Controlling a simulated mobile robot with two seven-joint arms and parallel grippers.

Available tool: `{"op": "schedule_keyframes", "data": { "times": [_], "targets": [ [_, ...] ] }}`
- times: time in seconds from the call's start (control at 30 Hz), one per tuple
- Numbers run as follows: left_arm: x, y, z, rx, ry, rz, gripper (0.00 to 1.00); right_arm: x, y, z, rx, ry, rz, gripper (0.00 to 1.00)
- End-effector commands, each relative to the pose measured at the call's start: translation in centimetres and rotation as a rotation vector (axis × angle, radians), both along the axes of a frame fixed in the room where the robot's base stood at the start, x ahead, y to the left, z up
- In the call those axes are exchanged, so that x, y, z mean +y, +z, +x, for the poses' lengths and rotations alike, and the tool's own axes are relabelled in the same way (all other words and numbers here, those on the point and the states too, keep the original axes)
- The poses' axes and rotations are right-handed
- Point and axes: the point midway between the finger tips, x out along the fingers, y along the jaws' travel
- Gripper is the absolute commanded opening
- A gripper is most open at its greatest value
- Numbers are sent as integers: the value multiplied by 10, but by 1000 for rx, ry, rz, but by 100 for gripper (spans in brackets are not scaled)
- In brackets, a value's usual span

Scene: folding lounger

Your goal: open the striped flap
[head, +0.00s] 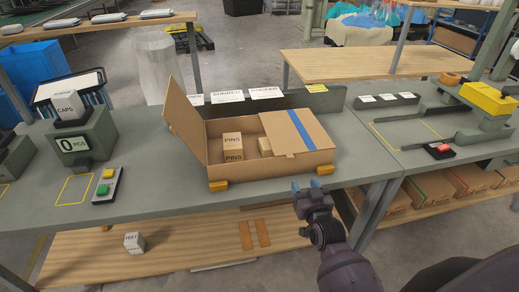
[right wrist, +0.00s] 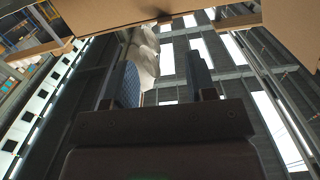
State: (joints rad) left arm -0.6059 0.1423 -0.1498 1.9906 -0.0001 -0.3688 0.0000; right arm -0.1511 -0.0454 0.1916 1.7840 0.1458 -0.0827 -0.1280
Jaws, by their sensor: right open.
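The cardboard box (head: 246,172) sits on the grey workbench between yellow corner blocks. Its striped flap (head: 284,136), with a blue stripe, lies folded flat over the right part of the box. The box's plain left flap (head: 186,118) stands up, leaning outward. Small boxes marked PINS (head: 232,140) show inside. My right gripper (head: 306,186) is open and empty, just in front of the bench edge near the box's front right corner, apart from the flap. In the right wrist view its two fingers (right wrist: 163,78) stand apart, with cardboard (right wrist: 110,14) along the top. My left gripper is not in view.
A yellow block (head: 325,170) sits at the box's front right corner. A grey counter device (head: 78,140) and a button box (head: 106,184) stand to the left. A wooden shelf (head: 190,250) lies below.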

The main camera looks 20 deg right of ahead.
Motion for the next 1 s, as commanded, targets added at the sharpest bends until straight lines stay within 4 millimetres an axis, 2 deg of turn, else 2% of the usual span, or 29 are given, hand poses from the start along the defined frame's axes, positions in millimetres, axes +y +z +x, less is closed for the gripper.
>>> {"op": "schedule_keyframes", "data": {
  "times": [0.27,0.8,1.0],
  "targets": [
    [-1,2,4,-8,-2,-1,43,-4,4,6,-32,-7,-37,51],
    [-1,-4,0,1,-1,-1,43,-21,4,82,-32,-6,-34,51],
    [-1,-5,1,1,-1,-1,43,-26,3,99,-32,-7,-35,51]
  ]
}}
